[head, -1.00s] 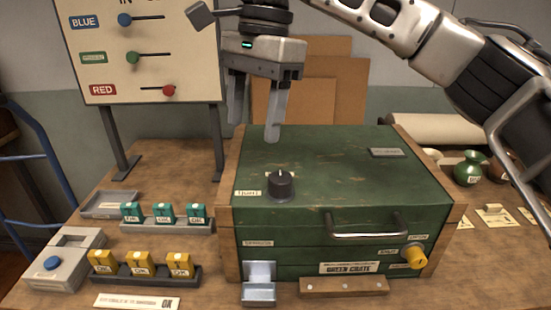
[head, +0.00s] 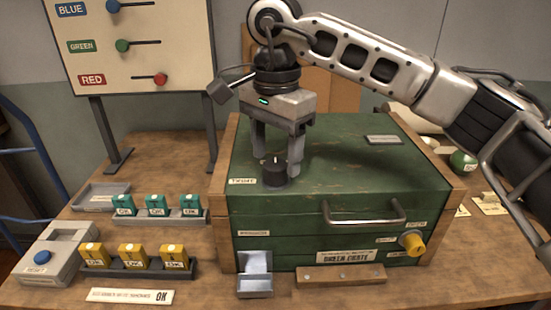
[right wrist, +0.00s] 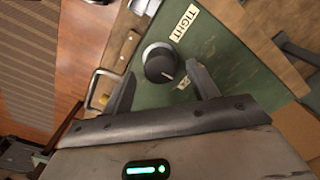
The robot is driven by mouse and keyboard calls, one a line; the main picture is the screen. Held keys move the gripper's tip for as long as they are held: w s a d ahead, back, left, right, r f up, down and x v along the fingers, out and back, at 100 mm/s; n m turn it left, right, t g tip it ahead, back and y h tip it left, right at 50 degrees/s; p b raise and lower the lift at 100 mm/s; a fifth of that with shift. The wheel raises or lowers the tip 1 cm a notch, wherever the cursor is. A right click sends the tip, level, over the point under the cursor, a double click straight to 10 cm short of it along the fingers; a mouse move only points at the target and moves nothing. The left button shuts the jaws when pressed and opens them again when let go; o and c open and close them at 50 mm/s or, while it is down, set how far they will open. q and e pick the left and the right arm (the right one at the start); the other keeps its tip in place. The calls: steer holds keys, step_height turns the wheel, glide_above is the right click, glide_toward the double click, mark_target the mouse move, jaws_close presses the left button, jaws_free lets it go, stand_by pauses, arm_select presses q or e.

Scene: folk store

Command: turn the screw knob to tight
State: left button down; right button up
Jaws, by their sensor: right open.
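The black round screw knob (head: 274,174) stands on the left front part of the green crate's top (head: 340,165). It also shows in the right wrist view (right wrist: 158,62). A white line on its top points away from the "TIGHT" label (right wrist: 184,23), toward another label that is partly hidden behind a finger. My right gripper (head: 278,162) points down over the knob, open, with one finger on each side of it. In the right wrist view the knob lies between and a little beyond the fingertips; I cannot tell whether they touch it. My left gripper is not in view.
The crate front has a metal handle (head: 363,221) and a yellow knob (head: 412,244). Teal blocks (head: 156,205), yellow blocks (head: 132,255) and a box with a blue button (head: 42,257) stand at left. A slider board (head: 140,45) stands behind.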

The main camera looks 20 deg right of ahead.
steer(key=shift+f, duration=0.95)
steer(key=shift+c, duration=0.3)
steer(key=c, duration=0.9)
steer(key=shift+c, duration=0.2)
